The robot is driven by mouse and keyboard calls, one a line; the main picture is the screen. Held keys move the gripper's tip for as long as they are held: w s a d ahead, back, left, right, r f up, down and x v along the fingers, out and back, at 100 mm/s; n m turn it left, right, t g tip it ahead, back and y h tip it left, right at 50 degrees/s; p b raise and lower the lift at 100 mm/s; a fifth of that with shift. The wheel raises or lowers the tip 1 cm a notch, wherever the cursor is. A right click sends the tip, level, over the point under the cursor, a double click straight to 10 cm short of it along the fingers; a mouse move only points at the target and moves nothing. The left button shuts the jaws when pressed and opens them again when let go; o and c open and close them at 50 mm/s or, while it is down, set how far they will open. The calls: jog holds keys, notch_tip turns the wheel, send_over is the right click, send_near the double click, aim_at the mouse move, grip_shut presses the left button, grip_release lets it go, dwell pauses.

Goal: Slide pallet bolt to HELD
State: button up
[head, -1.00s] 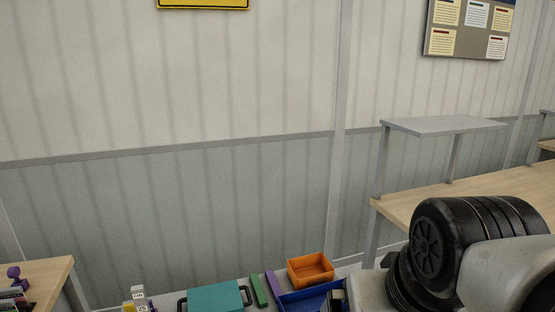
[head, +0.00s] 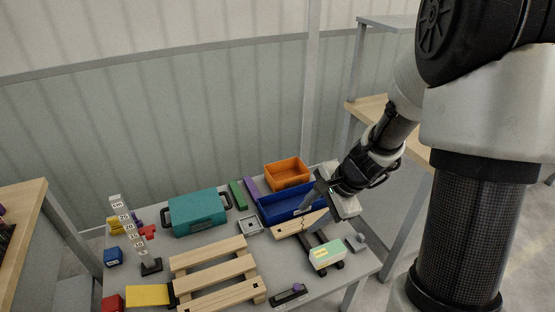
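A small dark slide plate with a purple knob (head: 298,288) lies at the front edge of the grey table, right of the wooden pallet (head: 212,267). It looks like the pallet bolt, but no HELD mark is readable, so I cannot tell its position. My gripper (head: 318,200) hangs at the table's right side, by the blue tray and above a light wooden piece, well behind and apart from the knob. Its fingers are small and partly hidden against the things behind, so I cannot tell whether they are open.
A blue tray (head: 273,214), orange bin (head: 304,174) and teal case (head: 198,211) stand at the back. A pale green block cart (head: 327,256) stands right of the knob. A numbered white post (head: 132,232) rises at left. Grey table surface (head: 275,262) shows between pallet and cart.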

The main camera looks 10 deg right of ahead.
notch_tip(320, 180, down, 13)
jog(key=d+m+b, duration=0.2)
jog(key=d+m, duration=0.1)
jog(key=m, duration=0.2)
jog(key=m+g+b, duration=0.1)
jog(key=m, duration=0.3)
send_near(297, 286)
jog(key=b+x, duration=0.5)
jog(key=x, duration=0.3)
jog(key=shift+a+f, duration=0.1)
jog(key=shift+f, duration=0.05)
grip_shut()
